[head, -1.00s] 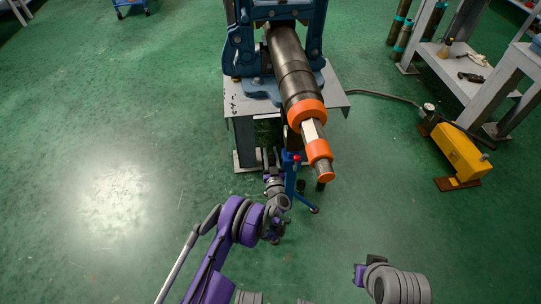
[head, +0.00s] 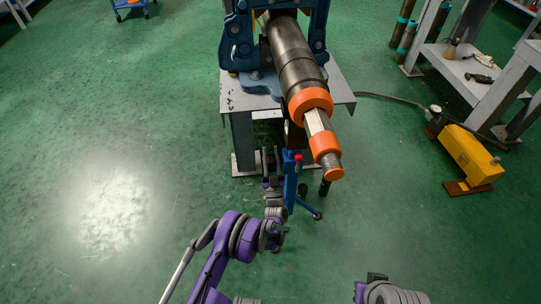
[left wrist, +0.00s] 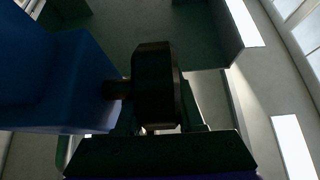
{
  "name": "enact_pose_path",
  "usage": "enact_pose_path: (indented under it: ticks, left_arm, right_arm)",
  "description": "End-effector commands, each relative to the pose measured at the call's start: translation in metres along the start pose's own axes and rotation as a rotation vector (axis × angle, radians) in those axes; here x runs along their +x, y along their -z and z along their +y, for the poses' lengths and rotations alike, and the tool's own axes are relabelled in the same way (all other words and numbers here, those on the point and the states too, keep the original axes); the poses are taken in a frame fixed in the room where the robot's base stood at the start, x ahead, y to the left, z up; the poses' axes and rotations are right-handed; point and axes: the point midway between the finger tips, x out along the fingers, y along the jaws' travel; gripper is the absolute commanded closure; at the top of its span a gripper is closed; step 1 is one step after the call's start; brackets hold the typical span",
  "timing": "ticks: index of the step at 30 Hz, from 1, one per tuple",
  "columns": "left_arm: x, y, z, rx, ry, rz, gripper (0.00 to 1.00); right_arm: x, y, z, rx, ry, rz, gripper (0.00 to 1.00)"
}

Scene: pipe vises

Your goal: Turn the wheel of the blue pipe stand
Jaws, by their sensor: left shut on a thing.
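The blue pipe stand (head: 291,185) is a slim blue post with splayed feet and a red-topped part, under the front end of a long dark pipe (head: 296,70) with orange collars. In the left wrist view, its blue post (left wrist: 55,80) fills the left side. A dark wheel (left wrist: 153,85) sticks out from the post on a short shaft. My left gripper (head: 271,154) is at the left side of the stand. Its fingers are shut on the wheel, which partly hides them in the wrist view. My right arm shows at the bottom right; its gripper does not show.
A grey metal table (head: 245,101) carries the blue vise (head: 238,45) behind the stand. A yellow pump unit (head: 470,155) with a hose stands on the floor at right. Shelving (head: 455,67) is at upper right. The green floor on the left is clear.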

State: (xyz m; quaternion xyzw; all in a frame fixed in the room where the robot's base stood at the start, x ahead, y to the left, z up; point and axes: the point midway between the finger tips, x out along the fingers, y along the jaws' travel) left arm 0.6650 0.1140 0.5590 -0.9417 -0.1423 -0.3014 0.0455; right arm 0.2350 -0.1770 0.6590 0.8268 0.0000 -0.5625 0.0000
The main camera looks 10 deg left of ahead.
Motion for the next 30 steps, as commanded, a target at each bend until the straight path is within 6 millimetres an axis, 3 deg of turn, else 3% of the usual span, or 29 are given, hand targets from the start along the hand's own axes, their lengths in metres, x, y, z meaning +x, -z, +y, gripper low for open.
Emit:
enact_pose_path:
  ticks: [9, 10, 15, 25, 30]
  left_arm:
    - [0.000, 0.001, 0.000, 0.000, 0.000, 0.002, 1.00]
    - [0.000, 0.001, 0.000, 0.000, 0.000, 0.002, 0.61]
    - [0.000, 0.000, 0.000, 0.000, 0.000, 0.001, 0.32]
    - [-0.003, 0.000, 0.000, 0.000, 0.000, 0.001, 0.32]
    - [-0.026, 0.001, 0.001, 0.000, -0.001, 0.001, 0.32]
  right_arm:
    - [0.000, 0.000, 0.000, 0.000, 0.000, 0.000, 1.00]
    - [0.000, 0.000, 0.000, 0.000, 0.000, 0.000, 1.00]
    - [0.000, 0.000, 0.000, 0.000, 0.000, 0.000, 1.00]
    - [0.000, 0.000, 0.000, 0.000, 0.000, 0.000, 1.00]
    - [-0.003, 0.001, 0.000, 0.000, 0.000, 0.001, 1.00]
